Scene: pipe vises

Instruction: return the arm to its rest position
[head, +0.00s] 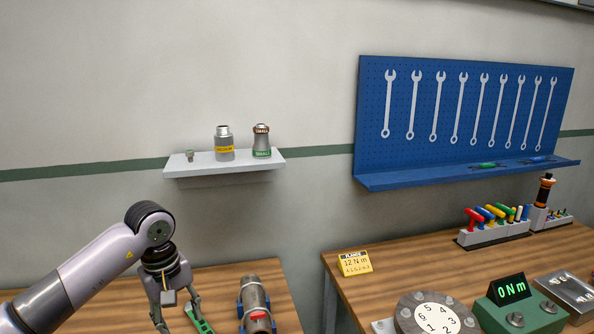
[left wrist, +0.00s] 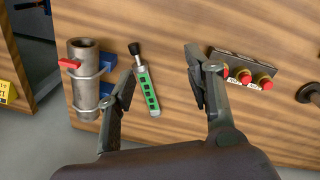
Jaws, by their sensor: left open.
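My left arm comes in from the left in the head view, bent at the elbow. Its gripper (head: 178,318) points down over the left wooden bench and is open. In the left wrist view the two fingers (left wrist: 160,75) are spread wide with nothing held between them. A green tool with a black tip (left wrist: 147,90) lies on the bench below, near the left finger. It also shows beside the gripper in the head view (head: 200,320). My right gripper is not in view.
A grey pipe (head: 255,297) sits in a blue vise with a red part, right of the gripper. Red buttons (left wrist: 245,77) are on the bench. A wall shelf (head: 225,164) holds several fittings. The right bench (head: 410,262) holds a torque display (head: 512,290) and tool rack.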

